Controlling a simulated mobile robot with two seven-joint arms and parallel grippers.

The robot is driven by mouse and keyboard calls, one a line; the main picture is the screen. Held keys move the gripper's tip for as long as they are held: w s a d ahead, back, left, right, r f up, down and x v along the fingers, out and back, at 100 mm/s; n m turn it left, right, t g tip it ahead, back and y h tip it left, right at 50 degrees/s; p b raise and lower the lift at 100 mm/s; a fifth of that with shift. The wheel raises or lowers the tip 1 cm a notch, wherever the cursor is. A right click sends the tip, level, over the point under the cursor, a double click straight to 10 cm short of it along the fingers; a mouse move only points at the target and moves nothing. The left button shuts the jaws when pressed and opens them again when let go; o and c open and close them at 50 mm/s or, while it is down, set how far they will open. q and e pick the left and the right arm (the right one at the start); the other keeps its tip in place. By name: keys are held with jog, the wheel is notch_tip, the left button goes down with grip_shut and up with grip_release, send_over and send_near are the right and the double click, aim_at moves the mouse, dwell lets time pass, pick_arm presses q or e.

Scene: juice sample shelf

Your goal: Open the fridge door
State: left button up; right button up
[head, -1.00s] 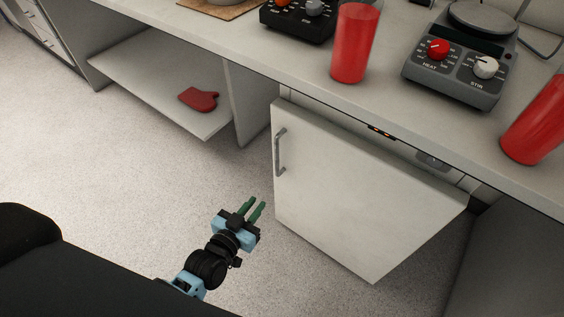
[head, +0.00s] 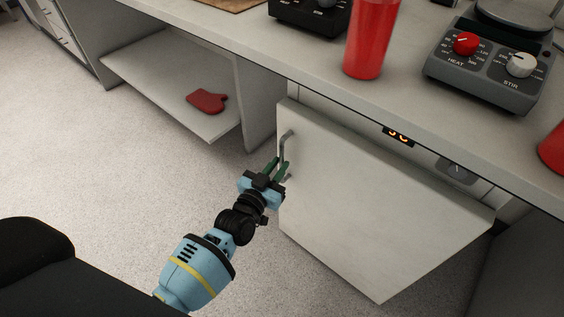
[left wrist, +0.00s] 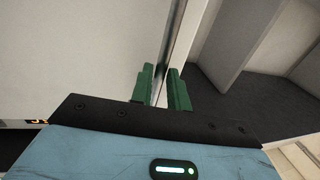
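In the left wrist view, the door (left wrist: 75,55) fills the left side. The handle bar (left wrist: 177,35) runs down into the gap between the fingers of my left gripper (left wrist: 163,82), which stand apart. Contact with the bar cannot be told. My right gripper is not in view.
A red cup (head: 370,40) and a hotplate stirrer (head: 490,60) stand on the counter above. A red mitt (head: 207,102) lies on the low shelf (head: 160,90) to the left. The floor (head: 120,190) in front is clear.

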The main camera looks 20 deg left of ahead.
pick_arm(q)
jog(key=shift+w+d, duration=0.2)
jog(key=shift+w, duration=0.95)
jog(key=shift+c, duration=0.5)
grip_shut()
jog(key=shift+s, duration=0.1)
